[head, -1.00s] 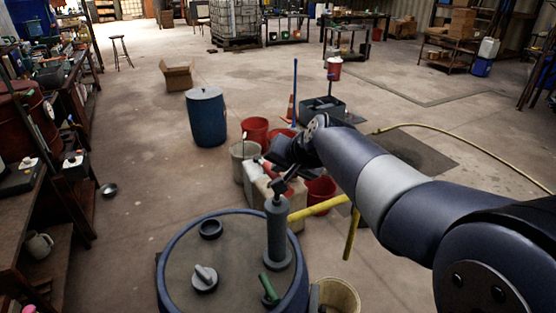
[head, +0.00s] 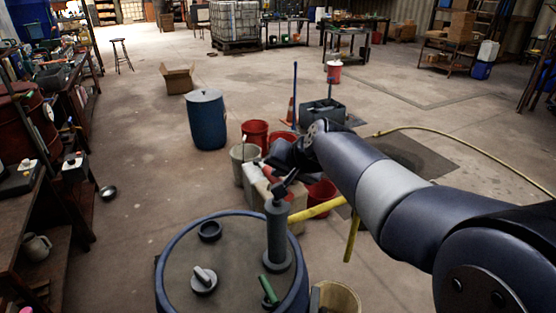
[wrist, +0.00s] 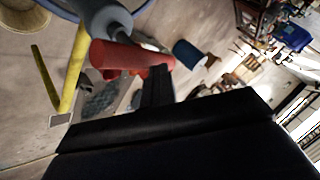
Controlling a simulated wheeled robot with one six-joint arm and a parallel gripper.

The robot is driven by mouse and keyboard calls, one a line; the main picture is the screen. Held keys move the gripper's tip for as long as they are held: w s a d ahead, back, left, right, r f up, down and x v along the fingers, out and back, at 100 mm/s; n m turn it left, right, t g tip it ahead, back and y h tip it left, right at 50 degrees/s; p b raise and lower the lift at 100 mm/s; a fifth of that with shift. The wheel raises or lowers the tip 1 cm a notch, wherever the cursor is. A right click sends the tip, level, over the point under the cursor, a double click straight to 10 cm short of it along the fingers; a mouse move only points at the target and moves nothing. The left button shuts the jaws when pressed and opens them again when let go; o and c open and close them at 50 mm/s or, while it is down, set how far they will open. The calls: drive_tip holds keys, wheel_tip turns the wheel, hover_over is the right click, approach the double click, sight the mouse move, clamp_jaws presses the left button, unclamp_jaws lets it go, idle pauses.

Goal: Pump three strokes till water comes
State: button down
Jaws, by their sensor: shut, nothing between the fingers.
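A grey hand pump (head: 278,235) stands upright on the lid of a blue drum (head: 172,245). A dark lever joins its top. In the wrist view the red grip of the pump handle (wrist: 125,56) lies close to my gripper (wrist: 158,75), and the grey pump body (wrist: 105,18) shows above it. My gripper's fingers are shut together with nothing between them, their tips at or beside the grip; I cannot tell if they touch it. In the head view my gripper is mostly hidden by my wrist. I see no water flowing.
A cream bucket (head: 338,298) stands beside the drum. A yellow pipe (head: 322,208) runs right of the pump. Red buckets (head: 255,132), a grey bucket and a pale box crowd the floor beyond. A blue barrel (head: 207,120) stands further back.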

drive_tip(key=shift+f+b, duration=1.05)
drive_tip(key=shift+f, duration=0.4)
idle(0.5)
drive_tip(key=shift+r, duration=0.1)
drive_tip(key=shift+r+p, duration=3.15)
drive_tip(key=shift+r, duration=0.9)
wheel_tip(320, 180, up, 6)
drive_tip(key=p, duration=0.4)
drive_tip(key=shift+p, duration=0.3)
drive_tip(key=shift+d, duration=0.1)
